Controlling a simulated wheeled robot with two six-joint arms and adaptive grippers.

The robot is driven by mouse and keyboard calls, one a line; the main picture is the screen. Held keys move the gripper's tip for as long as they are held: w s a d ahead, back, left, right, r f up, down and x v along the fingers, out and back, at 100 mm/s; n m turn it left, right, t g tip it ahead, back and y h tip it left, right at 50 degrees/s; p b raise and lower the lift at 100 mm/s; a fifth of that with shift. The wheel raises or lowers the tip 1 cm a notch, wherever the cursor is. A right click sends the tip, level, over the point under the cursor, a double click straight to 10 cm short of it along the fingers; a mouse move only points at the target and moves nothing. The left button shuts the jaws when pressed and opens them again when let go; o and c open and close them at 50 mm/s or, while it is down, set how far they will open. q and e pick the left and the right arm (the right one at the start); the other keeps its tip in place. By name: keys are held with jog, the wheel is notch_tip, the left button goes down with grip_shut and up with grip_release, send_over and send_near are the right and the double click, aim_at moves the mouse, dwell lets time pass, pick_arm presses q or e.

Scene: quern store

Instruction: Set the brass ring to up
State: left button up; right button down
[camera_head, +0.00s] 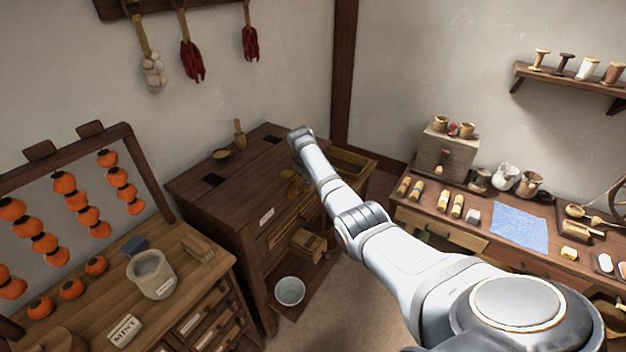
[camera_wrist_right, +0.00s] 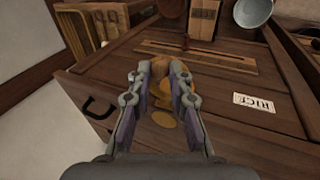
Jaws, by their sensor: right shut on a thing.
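The brass ring (camera_wrist_right: 163,92) shows in the wrist view as a yellow-brown round piece, partly hidden between the fingers of my right gripper (camera_wrist_right: 164,72). The gripper is shut on it, against the front of the dark wooden cabinet (camera_wrist_right: 235,130). In the head view the brass piece (camera_head: 291,184) sits at the cabinet's upper front, just below the end of my right arm. The right fingers are mostly hidden there, and I cannot tell which way the ring is set. My left gripper is not in view.
A white label (camera_head: 266,216) is on the cabinet front. A small open wooden drawer or box (camera_head: 308,242) and a pale bowl (camera_head: 289,291) are below. A counter with a grey crock (camera_head: 152,274) is at left. A bench with a blue cloth (camera_head: 520,226) is at right.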

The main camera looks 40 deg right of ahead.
jog(key=shift+w+a+r, duration=0.15)
jog(key=shift+w+r, duration=0.15)
jog(key=shift+r, duration=0.1)
dwell(0.5)
jog(key=c, duration=1.6)
grip_release()
jog(key=shift+c, duration=0.2)
jog(key=shift+o, duration=1.2)
jog(key=shift+w+f, duration=0.1)
jog(key=shift+o, duration=0.7)
jog(key=shift+w+a+f, duration=0.1)
jog(key=shift+w+f, duration=0.05)
jog(key=shift+f, duration=0.05)
jog(key=shift+s, duration=0.2)
jog(key=shift+s+r, duration=0.1)
jog(key=shift+r, duration=0.1)
jog(key=v, duration=1.1)
jog(key=shift+r, duration=0.25)
